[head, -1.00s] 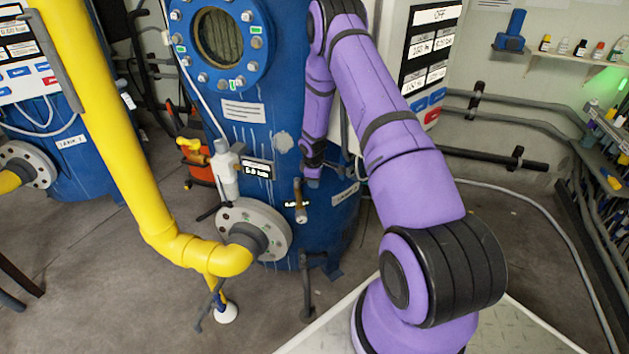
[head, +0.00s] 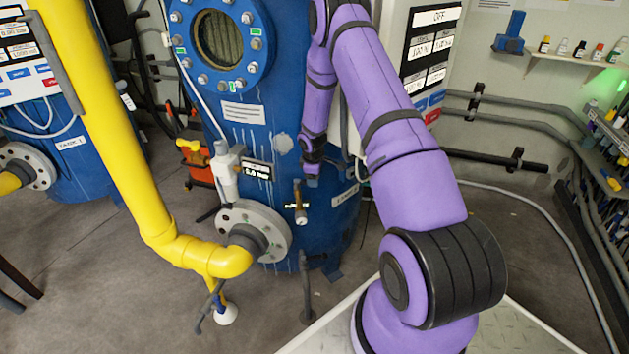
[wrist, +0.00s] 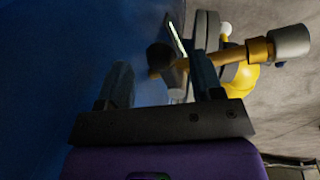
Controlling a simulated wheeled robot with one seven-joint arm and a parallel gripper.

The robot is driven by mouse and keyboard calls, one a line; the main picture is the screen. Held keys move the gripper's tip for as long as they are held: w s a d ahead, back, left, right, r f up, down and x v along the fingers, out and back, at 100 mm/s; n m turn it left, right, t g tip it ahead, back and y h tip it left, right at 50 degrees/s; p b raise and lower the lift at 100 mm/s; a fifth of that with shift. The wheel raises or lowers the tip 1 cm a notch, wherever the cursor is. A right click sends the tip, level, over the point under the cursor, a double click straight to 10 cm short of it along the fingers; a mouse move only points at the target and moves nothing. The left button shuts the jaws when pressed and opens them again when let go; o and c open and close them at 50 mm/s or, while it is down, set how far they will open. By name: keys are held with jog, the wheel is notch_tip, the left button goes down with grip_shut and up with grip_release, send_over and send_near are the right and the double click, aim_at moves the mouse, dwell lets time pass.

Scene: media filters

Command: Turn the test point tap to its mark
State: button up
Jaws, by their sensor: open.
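The test point tap (head: 299,212) is a small brass fitting with a pale grey end, low on the front of the blue tank. In the wrist view its brass stem (wrist: 221,55) runs from a dark part near the tank to a grey cap. My gripper (wrist: 163,78) is open and empty, with one finger over the blue tank side and the other in front of the stem. In the head view my gripper (head: 311,172) is just above the tap. Whether a finger touches the tap, and the tap's mark, cannot be made out.
The blue tank (head: 241,110) has a round window and a grey flange (head: 240,218) left of the tap. A yellow pipe (head: 105,130) runs down to that flange. A small display (head: 257,170) sits above left of the tap.

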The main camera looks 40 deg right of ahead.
jog(key=shift+s+a+r, duration=0.15)
jog(key=shift+a+r, duration=0.05)
jog(key=shift+r, duration=1)
jog(key=shift+s+a+r, duration=0.15)
jog(key=shift+r, duration=1)
